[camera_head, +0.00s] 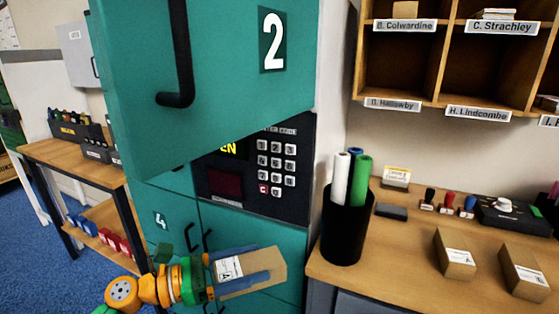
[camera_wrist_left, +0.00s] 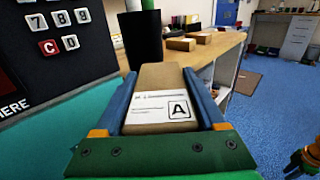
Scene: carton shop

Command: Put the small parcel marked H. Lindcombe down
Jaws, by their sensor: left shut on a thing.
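My left gripper (camera_head: 238,268) is shut on a small brown parcel (camera_head: 268,268), held between its two blue fingers in front of the lower teal locker doors. In the left wrist view, the parcel (camera_wrist_left: 160,78) has a white label with a boxed letter A; the name on it is too small to read. The parcel is clear of the wooden counter (camera_head: 330,268), to its left. The pigeonhole (camera_head: 488,72) above the H. Lindcombe label (camera_head: 478,114) looks empty.
Locker door 2 (camera_head: 225,70) stands open above my left gripper, beside the keypad (camera_head: 275,160). On the counter are a black holder (camera_head: 343,225) with rolls, two brown parcels (camera_head: 455,255) (camera_head: 523,270), and several stamps (camera_head: 447,205). Bare counter lies between the holder and the parcels.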

